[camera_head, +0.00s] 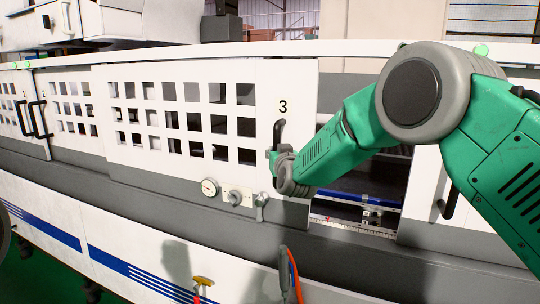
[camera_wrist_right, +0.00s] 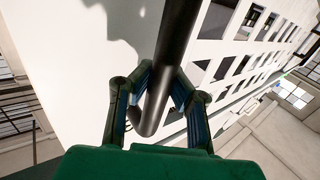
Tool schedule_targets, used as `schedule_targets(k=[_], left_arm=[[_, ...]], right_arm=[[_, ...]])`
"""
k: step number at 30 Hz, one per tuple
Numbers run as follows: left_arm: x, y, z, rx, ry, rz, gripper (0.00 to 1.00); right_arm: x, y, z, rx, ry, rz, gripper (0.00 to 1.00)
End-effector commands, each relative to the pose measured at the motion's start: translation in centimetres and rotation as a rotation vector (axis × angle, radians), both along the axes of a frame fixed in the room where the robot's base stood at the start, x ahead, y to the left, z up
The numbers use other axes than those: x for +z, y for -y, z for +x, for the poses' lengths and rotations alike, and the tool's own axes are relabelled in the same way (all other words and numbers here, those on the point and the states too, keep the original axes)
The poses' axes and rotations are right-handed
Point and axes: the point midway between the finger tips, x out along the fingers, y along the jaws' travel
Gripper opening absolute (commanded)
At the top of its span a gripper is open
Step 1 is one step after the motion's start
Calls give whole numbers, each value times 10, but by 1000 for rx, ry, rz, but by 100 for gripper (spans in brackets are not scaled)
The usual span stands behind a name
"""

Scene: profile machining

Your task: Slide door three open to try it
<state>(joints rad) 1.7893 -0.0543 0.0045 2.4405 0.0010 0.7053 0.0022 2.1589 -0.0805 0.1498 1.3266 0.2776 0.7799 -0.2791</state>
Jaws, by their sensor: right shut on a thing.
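Door three (camera_head: 205,115) is a white panel with rows of square windows and a black "3" near its right edge. It stands partly open, with a gap (camera_head: 360,190) to its right showing the machine inside. My right gripper (camera_head: 276,158) is at the door's black handle (camera_head: 279,131). In the right wrist view the gripper's fingers (camera_wrist_right: 156,105) are closed around the dark handle bar (camera_wrist_right: 170,60), with the white door behind. The arm hides part of the opening. My left gripper is not in view.
Doors with dark handles (camera_head: 38,120) stand at the far left. Another white panel with a black handle (camera_head: 449,203) is right of the gap. A gauge (camera_head: 210,187) and a valve (camera_head: 262,200) sit below door three. An orange-and-grey tool (camera_head: 290,272) is at the front.

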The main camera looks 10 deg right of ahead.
Motion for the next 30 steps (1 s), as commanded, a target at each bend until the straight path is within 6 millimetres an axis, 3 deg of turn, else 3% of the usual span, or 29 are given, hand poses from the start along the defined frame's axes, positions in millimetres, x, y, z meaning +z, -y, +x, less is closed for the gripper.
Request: schedule_targets(k=[14, 17, 18, 30], left_arm=[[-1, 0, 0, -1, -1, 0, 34], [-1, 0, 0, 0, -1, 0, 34], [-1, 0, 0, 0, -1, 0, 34], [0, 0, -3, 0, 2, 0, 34]], right_arm=[[-2, -8, 4, -2, -3, -4, 0], [-2, -8, 4, -2, -3, -4, 36], [-2, -8, 4, -3, -3, -4, 39], [-2, -7, -2, -4, -4, -4, 39]])
